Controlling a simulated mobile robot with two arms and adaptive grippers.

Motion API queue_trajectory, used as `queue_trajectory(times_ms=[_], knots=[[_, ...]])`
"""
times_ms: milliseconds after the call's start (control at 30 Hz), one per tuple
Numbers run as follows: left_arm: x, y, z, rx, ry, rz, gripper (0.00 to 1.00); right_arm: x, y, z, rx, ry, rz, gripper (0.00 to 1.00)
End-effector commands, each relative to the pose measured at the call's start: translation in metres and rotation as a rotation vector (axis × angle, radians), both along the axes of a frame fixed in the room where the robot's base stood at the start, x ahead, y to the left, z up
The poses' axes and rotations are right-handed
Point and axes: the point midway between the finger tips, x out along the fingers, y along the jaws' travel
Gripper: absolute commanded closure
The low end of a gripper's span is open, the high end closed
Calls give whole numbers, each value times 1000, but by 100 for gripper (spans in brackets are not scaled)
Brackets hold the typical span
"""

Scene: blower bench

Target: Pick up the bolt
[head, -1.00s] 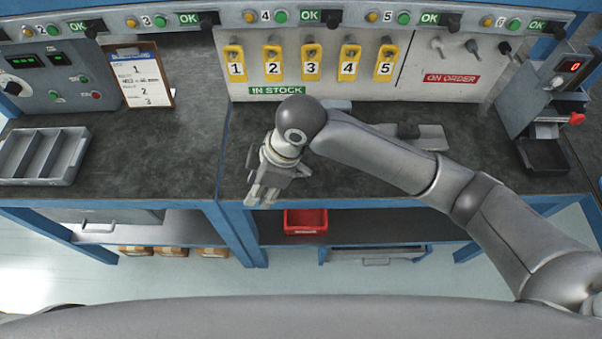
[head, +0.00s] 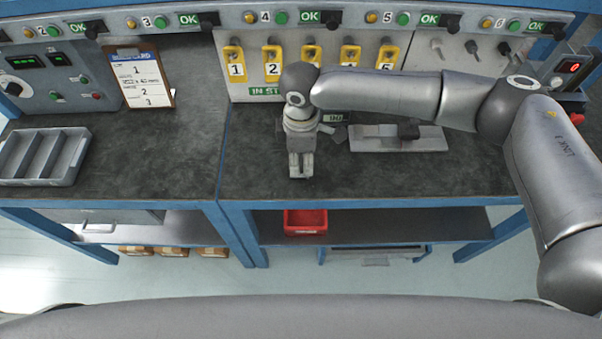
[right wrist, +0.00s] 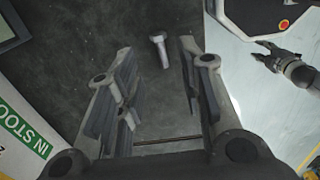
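The bolt (right wrist: 159,50) is a small grey metal bolt with a wider head, lying on the dark bench top in the right wrist view. It lies ahead of my right gripper (right wrist: 160,80), roughly between the lines of its two fingers. The fingers are spread apart, with nothing between them. In the head view my right gripper (head: 301,172) points down over the bench's front part, and I cannot make out the bolt there. My left gripper (right wrist: 270,57) shows small at the upper right of the right wrist view, its fingers apart and empty.
A grey divided tray (head: 42,157) sits on the bench at the left. A clipboard (head: 142,80) and yellow numbered holders (head: 235,66) are at the back. A flat grey fixture (head: 400,140) lies right of my right gripper. A red bin (head: 305,222) is on the lower shelf.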

Motion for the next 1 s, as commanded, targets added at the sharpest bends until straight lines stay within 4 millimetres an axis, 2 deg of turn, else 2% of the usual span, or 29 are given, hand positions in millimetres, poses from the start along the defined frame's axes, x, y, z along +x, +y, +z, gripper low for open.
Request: queue_trajectory(times_ms=[167,400,667,767,967,1000], knots=[[1,0,5,0,-1,1,60,-1,1,-16,-2,1,0,65],[1,0,9,0,-1,1,60,-1,3,-50,0,1,0,65],[1,0,9,1,-1,1,60,-1,3,-54,1,-1,0,65],[1,0,9,1,-1,2,60,-1,3,-54,1,-1,0,74],[1,0,9,1,-1,2,60,-1,3,-54,1,-1,0,100],[1,0,9,1,-1,2,60,-1,3,-54,1,-1,0,100]])
